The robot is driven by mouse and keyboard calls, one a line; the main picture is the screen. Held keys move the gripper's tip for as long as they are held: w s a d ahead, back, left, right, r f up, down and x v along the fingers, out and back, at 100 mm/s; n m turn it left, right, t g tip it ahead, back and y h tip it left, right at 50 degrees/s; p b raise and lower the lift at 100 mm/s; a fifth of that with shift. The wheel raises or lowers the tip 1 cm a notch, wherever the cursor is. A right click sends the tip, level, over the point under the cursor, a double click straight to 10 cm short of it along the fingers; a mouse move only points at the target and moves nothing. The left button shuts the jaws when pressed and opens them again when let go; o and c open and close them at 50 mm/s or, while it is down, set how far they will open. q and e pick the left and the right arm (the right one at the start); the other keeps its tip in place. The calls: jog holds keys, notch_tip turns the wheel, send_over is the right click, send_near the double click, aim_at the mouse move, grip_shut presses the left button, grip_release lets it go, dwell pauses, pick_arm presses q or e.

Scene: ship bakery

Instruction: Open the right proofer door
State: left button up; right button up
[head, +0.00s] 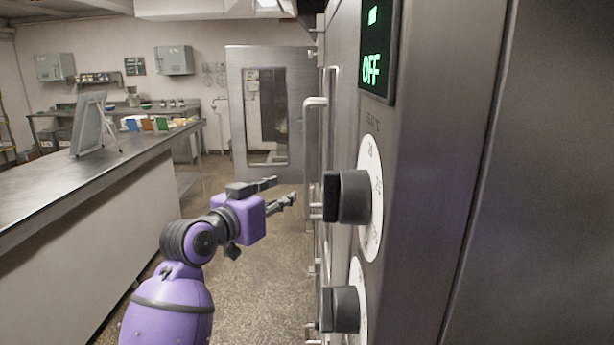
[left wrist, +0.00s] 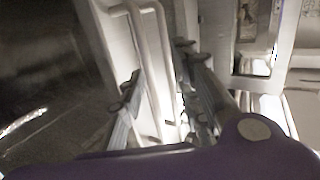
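The steel front of the proofer row is seen nearly edge-on at the right of the head view. A vertical bar handle (head: 309,155) stands out from it, and I take it to be on the right proofer door. My left gripper (head: 285,190) is open, with its fingers pointing at the handle from the left. In the left wrist view a looped bar handle (left wrist: 165,65) on a pale door shows between the two spread fingers of my left gripper (left wrist: 157,67). I cannot tell whether they touch it. My right gripper is not in view.
A windowed steel door (head: 236,120) stands swung out farther along the row. Close by are a control panel with a green OFF display (head: 371,70) and two black knobs (head: 350,197). A long steel counter (head: 40,190) runs along the left. Speckled floor (head: 260,270) lies clear between.

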pick_arm(q)
jog(key=m+h, duration=0.1)
send_near(305, 156)
jog(key=x, duration=1)
jog(key=shift+w, duration=0.1)
jog(key=shift+w+d, duration=0.2)
jog(key=shift+w, duration=0.1)
grip_shut()
